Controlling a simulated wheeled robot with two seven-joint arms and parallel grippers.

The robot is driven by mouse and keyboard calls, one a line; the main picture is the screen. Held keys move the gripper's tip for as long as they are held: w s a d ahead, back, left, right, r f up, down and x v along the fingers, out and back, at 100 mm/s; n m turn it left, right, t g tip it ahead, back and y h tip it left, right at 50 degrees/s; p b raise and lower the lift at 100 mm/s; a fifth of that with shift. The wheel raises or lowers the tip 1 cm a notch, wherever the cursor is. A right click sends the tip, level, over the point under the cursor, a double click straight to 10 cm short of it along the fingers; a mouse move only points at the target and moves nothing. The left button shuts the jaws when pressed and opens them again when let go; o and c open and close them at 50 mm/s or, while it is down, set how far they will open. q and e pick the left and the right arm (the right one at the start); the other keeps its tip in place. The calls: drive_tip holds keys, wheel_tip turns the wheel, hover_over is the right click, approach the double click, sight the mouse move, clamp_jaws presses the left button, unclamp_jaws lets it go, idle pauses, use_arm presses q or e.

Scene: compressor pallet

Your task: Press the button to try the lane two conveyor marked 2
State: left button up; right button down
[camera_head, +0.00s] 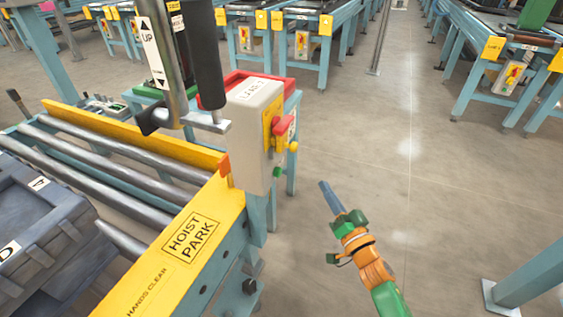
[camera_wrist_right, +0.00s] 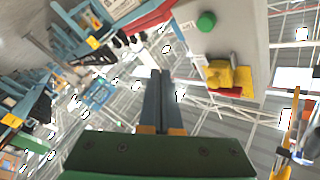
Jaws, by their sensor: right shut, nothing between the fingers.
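A grey control box (camera_head: 255,130) with a white label that seems to read LANE 2 stands at the end of the roller conveyor. On its right side are a green button (camera_head: 277,172) low down, a yellow knob (camera_head: 293,146) and a red and yellow switch (camera_head: 281,124). In the right wrist view the green button (camera_wrist_right: 206,21) sits on the grey face near the top, with the yellow and red part (camera_wrist_right: 228,76) below it. My right gripper (camera_head: 327,190) is shut and empty, right of the box and apart from the button. My left gripper is out of view.
The roller conveyor (camera_head: 100,165) has a yellow HOIST PARK rail (camera_head: 190,235). A hoist handle (camera_head: 206,55) hangs just left of the box. A dark crate (camera_head: 45,230) lies on the rollers. Open floor (camera_head: 380,130) lies right of the box; other conveyors stand behind.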

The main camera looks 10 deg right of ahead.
sight(279, 172)
use_arm(q)
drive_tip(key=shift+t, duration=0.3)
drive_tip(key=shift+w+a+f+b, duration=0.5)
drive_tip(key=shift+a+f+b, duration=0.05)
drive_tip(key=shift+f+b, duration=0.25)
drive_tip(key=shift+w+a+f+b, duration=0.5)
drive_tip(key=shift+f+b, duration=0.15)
drive_tip(key=shift+b, duration=0.1)
use_arm(e)
drive_tip(key=w+a, duration=0.4)
drive_tip(key=a, duration=0.3)
drive_tip(key=shift+w+a, duration=0.25)
drive_tip(key=shift+w, duration=0.05)
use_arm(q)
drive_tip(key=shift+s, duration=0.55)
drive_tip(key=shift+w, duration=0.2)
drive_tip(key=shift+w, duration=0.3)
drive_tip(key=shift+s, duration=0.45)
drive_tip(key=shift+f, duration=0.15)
use_arm(e)
drive_tip(key=shift+w+a, duration=0.2)
drive_tip(key=shift+a, duration=0.15)
